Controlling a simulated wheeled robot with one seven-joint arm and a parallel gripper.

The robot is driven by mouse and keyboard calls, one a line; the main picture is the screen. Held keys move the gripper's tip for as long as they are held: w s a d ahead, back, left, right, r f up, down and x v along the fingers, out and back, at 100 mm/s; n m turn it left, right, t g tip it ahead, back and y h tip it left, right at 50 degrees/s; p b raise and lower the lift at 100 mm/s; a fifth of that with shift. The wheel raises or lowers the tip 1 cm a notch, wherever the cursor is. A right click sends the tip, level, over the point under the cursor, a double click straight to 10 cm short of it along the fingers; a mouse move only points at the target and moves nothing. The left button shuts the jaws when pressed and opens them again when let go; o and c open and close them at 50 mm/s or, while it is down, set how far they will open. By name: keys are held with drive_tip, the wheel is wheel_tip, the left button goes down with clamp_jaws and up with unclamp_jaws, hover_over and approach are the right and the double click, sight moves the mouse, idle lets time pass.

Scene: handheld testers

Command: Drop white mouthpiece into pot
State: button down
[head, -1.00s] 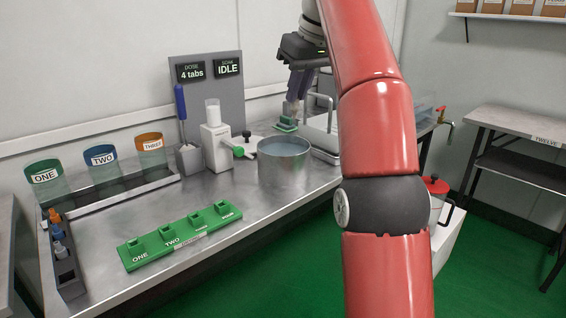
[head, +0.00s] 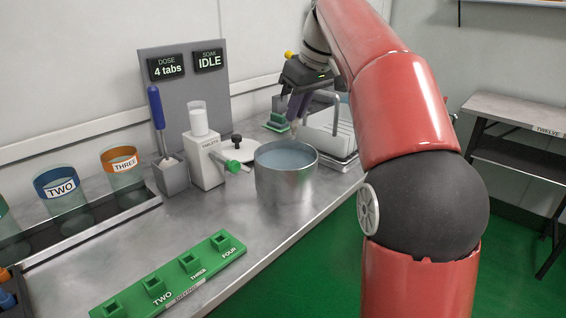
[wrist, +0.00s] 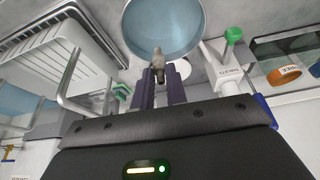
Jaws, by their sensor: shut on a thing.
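The pot (head: 285,182) is a round metal vessel holding bluish liquid, standing on the metal counter. In the wrist view the pot (wrist: 128,28) is at the top centre. My gripper (head: 297,118) is at the pot's far side, fingers pointing down. In the wrist view my gripper (wrist: 161,78) is shut on a small pale grey-white mouthpiece (wrist: 158,60). The mouthpiece overlaps the near edge of the pot's opening there. I cannot tell whether it is fully over the opening. In the head view it is small and hard to make out.
A white tablet dispenser (head: 204,160) with a green knob stands left of the pot. A round lid (head: 240,147) lies behind the pot. A green numbered holder (head: 175,278) lies at the front; labelled cups (head: 62,190) stand left.

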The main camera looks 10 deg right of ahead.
drive_tip(key=shift+w+d+f, duration=0.1)
drive_tip(key=shift+w+f, duration=0.2)
drive_tip(key=shift+f, duration=0.2)
wheel_tip(320, 180, down, 6)
drive_tip(key=b, duration=0.6)
drive_tip(key=shift+r, duration=0.1)
drive_tip(key=c, duration=1.3)
unclamp_jaws()
drive_tip(key=p+v, duration=0.2)
drive_tip(key=v, duration=0.6)
drive_tip(key=shift+p, duration=0.3)
